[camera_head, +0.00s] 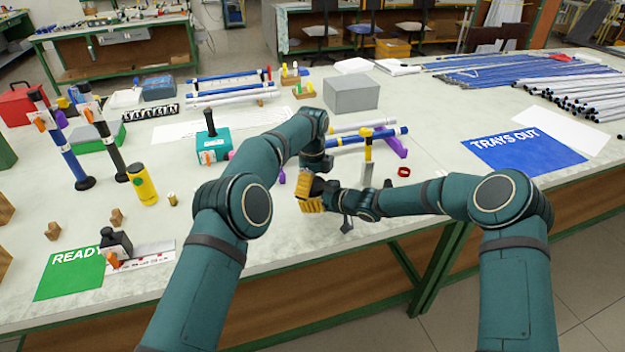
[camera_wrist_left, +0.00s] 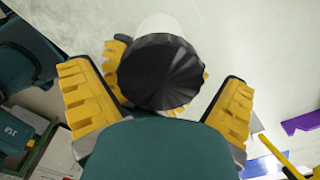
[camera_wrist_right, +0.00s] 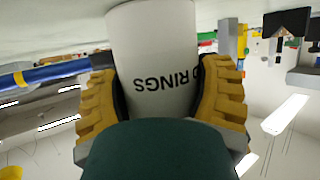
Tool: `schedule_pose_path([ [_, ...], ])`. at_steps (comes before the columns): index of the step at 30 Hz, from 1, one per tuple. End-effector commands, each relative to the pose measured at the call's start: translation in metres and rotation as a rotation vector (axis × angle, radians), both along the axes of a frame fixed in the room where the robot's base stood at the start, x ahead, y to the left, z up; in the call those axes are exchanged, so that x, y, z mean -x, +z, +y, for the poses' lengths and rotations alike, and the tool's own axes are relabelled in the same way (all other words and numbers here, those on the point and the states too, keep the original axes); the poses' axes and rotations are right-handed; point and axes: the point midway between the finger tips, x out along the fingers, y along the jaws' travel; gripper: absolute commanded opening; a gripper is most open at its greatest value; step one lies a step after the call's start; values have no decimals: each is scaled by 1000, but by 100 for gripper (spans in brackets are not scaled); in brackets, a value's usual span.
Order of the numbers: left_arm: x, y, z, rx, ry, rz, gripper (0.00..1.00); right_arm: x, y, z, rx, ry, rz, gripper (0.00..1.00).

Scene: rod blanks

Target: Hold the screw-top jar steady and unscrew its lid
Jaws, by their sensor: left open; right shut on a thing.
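The screw-top jar is white, with dark lettering reading "O RINGS" upside down in the right wrist view (camera_wrist_right: 160,50). My right gripper (camera_wrist_right: 160,85) is shut around its body, a finger on each side. The ribbed black lid (camera_wrist_left: 160,72) sits on the jar in the left wrist view, with part of the white body (camera_wrist_left: 162,24) beyond it. My left gripper (camera_wrist_left: 158,92) is open, its yellow fingers on either side of the lid with gaps between. In the head view my arms and the yellow finger pads (camera_head: 311,192) hide most of the jar.
A grey box (camera_head: 351,94), a teal box (camera_head: 213,146) and a blue tube (camera_head: 365,139) on purple supports stand behind the grippers. A red ring (camera_head: 404,172) lies to the right.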

Motion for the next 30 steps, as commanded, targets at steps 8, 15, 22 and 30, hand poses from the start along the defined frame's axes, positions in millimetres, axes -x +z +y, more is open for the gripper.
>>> schedule_pose_path([
  [8,0,0,0,0,0,0,61,0,0,0,-1,0,-1,0],
  [15,0,0,0,-2,30,1,31,0,0,0,-1,0,-1,0],
  [22,0,1,-1,-3,257,2,31,0,0,0,-1,0,-1,0],
  [30,0,1,0,-3,297,4,31,0,0,0,-1,-1,-1,0],
])
